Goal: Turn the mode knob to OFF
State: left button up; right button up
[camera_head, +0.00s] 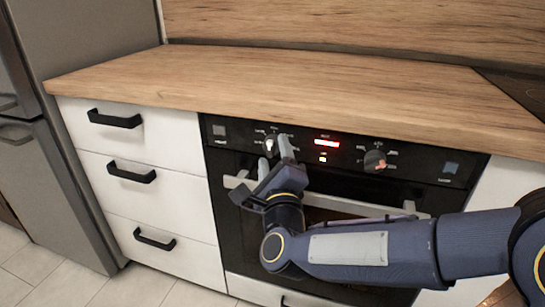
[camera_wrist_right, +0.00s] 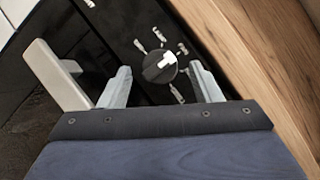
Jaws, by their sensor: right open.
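The oven's black control panel (camera_head: 222,131) carries two round knobs. The left knob (camera_head: 270,140) is dark with a white pointer mark, and small white symbols ring it. The right knob (camera_head: 375,160) is dark with an orange-red glint. The labels are too small to read, so I cannot tell which is the mode knob. My right gripper (camera_head: 275,154) is open in front of the left knob. In the right wrist view, a black knob (camera_wrist_right: 158,69) with a white bar sits between and just beyond the fingertips of the gripper (camera_wrist_right: 162,80), apparently untouched. My left gripper is out of view.
A lit red display (camera_head: 327,142) is between the knobs. The oven door handle (camera_head: 335,206) runs below, close to my right gripper; it also shows in the wrist view (camera_wrist_right: 55,75). The wooden worktop (camera_head: 270,80) overhangs the panel and is clear. White drawers (camera_head: 150,165) stand left.

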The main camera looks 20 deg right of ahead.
aim_at(271, 146)
jog(key=shift+w+d+r, duration=0.1)
jog(key=shift+w, duration=0.4)
jog(key=shift+c, duration=0.5)
jog(key=c, duration=0.9)
jog(key=shift+r+n+p, duration=0.2)
jog(key=shift+n+p, duration=0.4)
jog(key=shift+p, duration=0.15)
jog(key=n+g+p, duration=0.2)
jog(key=n+p, duration=0.1)
jog(key=p, duration=0.2)
jog(key=r+n+g+y+p, duration=0.1)
jog(key=n+g+p, duration=0.1)
jog(key=n+p, duration=0.2)
jog(key=shift+r+p, duration=0.15)
jog(key=shift+p, duration=0.9)
jog(key=n+g+p, duration=0.1)
jog(key=n+p, duration=0.1)
jog(key=p, duration=0.3)
jog(key=n+g+h+p, duration=0.1)
jog(key=n+p, duration=0.1)
jog(key=p, duration=0.3)
jog(key=n+g+h+p, duration=0.1)
jog(key=n+g+p, duration=0.1)
jog(key=p, duration=0.4)
jog(key=shift+w+a+r+n, duration=0.1)
jog(key=shift+a+r+n, duration=0.1)
jog(key=shift+a+n, duration=0.1)
jog(key=shift+f+n+g+h+p, duration=0.25)
jog(key=shift+n+h+p, duration=0.4)
jog(key=shift+p, duration=0.65)
